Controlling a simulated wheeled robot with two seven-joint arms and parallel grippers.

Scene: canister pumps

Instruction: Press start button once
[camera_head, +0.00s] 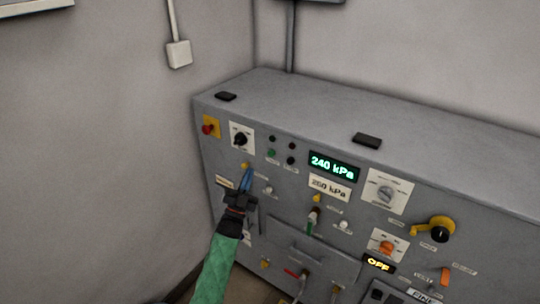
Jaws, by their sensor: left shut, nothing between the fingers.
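A grey control panel (300,235) fills the middle and right of the view. A small green button (271,153) sits on its upper left among a few dark round buttons or lamps; I cannot read a label that marks it as the start button. My left gripper (246,178) comes up from below in a green sleeve. Its blue fingertips are together and empty, pointing up at the panel, below and left of the green button and close to a small yellow part (245,165). I cannot tell whether they touch the panel. My right gripper is not in view.
A red knob on a yellow plate (209,127) and a black rotary switch (240,138) are at the panel's upper left. A lit display (333,166) reads 240 kPa; another (379,263) reads OFF. A yellow-black handle (437,229) sticks out at right.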

